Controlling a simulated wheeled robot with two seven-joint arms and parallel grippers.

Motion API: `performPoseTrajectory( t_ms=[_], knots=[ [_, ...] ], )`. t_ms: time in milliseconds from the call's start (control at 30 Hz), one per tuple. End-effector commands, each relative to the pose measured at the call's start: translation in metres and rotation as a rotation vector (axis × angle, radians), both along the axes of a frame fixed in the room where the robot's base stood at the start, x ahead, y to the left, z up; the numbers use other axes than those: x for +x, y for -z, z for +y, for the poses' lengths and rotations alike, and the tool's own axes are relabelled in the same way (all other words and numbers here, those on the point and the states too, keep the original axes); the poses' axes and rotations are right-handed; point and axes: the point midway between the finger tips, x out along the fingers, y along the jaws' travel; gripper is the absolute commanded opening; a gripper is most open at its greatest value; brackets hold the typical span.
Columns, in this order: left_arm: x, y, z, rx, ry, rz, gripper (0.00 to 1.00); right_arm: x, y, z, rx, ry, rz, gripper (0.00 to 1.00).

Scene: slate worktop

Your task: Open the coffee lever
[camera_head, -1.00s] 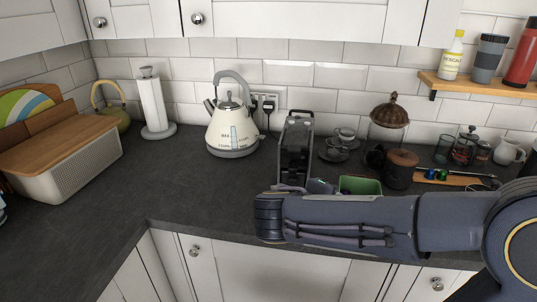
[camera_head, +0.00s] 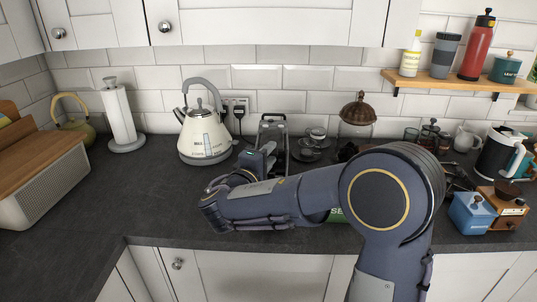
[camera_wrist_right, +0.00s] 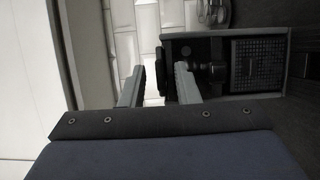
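The coffee machine (camera_head: 272,128) is a narrow grey and black unit at the back of the worktop, just right of the kettle. A pale looped bar on its top appears to be the lever (camera_head: 272,117). My right arm covers its lower front. In the right wrist view the machine (camera_wrist_right: 210,42) lies sideways, its grated drip tray to the right. My right gripper (camera_wrist_right: 158,85) has its two fingers apart, at the machine's top end; a dark part of the machine shows between them. I cannot tell whether they touch it. My left gripper is out of view.
A cream kettle (camera_head: 205,135) stands left of the machine. Glass cups (camera_head: 312,145) and a jar with a brown lid (camera_head: 358,112) stand to its right. A green box (camera_head: 337,215) is mostly behind my arm.

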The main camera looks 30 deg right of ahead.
Motion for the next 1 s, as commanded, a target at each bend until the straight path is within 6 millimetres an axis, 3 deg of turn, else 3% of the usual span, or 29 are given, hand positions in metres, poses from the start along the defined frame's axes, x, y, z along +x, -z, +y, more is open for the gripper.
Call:
performPoseTrajectory(
  t_ms=[200, 433, 800, 1000],
  knots=[
    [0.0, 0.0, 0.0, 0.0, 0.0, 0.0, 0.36, 0.0, 0.0, -0.001, 0.0, 0.0, 0.0, 0.29],
    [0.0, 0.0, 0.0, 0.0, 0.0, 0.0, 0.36, 0.0, 0.0, -0.001, -0.001, 0.0, 0.001, 0.0],
    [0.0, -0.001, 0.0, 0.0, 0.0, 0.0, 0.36, 0.0, -0.001, -0.001, 0.001, 0.0, 0.002, 0.0],
    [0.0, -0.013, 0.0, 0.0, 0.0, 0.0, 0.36, 0.0, -0.011, -0.001, 0.024, 0.0, 0.035, 0.0]
  ],
)
